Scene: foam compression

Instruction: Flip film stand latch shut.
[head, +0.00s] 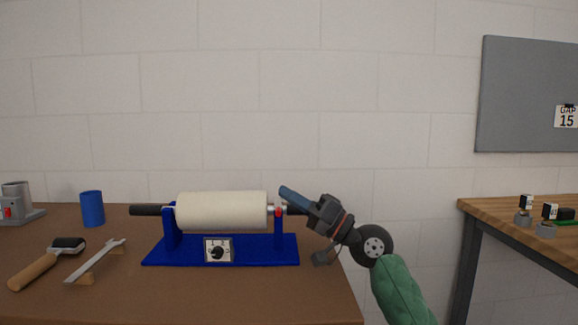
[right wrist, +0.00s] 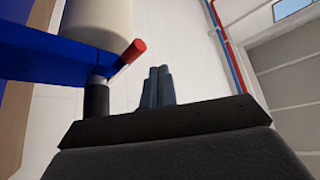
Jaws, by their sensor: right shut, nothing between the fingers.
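The film stand (head: 285,251) is blue, with a flat base and two uprights, on the brown table. A cream film roll (head: 222,210) lies level across it on a dark bar. A small red latch part (head: 278,211) shows at the right upright; in the right wrist view a red-tipped lever (right wrist: 133,51) sticks out beside the blue upright. Whether the latch is open or shut I cannot tell. My right gripper (head: 282,190) is shut and empty, its fingertips just above and right of the latch. Its fingers also show in the right wrist view (right wrist: 157,86). My left gripper is not in view.
A dial plate (head: 218,250) is on the stand's front. A second table (head: 520,204) stands at the right, across a gap.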

